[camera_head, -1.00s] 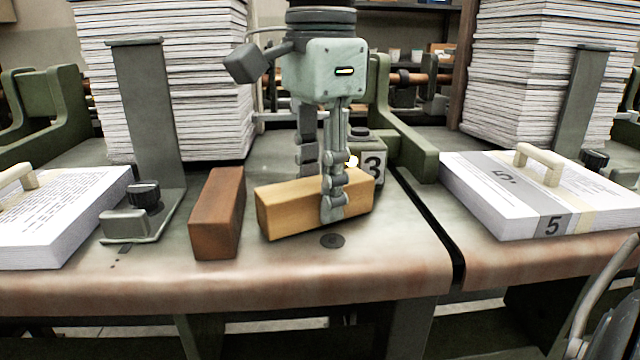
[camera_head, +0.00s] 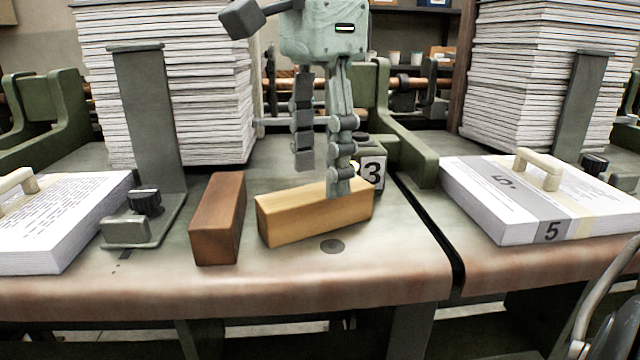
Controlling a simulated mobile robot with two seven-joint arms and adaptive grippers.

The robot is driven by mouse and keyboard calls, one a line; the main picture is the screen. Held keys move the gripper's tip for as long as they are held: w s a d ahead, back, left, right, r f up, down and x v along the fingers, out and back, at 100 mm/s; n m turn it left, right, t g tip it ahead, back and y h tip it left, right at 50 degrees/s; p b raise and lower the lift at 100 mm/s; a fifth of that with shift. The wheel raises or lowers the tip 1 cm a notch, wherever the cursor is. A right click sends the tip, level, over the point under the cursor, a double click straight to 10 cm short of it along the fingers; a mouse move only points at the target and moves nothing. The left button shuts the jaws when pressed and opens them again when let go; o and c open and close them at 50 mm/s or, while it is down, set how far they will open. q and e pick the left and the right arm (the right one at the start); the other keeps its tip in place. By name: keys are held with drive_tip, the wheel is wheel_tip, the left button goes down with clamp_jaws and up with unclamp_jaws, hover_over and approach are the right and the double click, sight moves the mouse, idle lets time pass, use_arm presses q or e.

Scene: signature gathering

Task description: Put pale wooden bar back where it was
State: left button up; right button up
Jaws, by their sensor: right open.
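The pale wooden bar (camera_head: 285,220) lies on the table at the centre, turned slightly, its right end farther back. My right gripper (camera_head: 322,182) is open above and around the bar's right half. Its near finger hangs in front of the bar's upper part, and its far finger is behind the bar. I cannot tell whether either finger touches it. A reddish-brown wooden bar (camera_head: 218,220) lies just left of the pale bar, apart from it.
A block marked 3 (camera_head: 372,172) stands behind the bar. A dark round spot (camera_head: 332,246) lies on the table before it. Paper stacks (camera_head: 205,80) rise behind. A bundle marked 5 (camera_head: 500,215) is at right. A metal bracket (camera_head: 150,110) stands at left.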

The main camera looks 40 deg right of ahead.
sight(320, 190)
use_arm(q)
drive_tip(key=shift+d+f+p, duration=0.2)
drive_tip(key=shift+f+p, duration=0.1)
drive_tip(key=shift+f, duration=0.8)
use_arm(e)
wheel_tip(320, 190, up, 8)
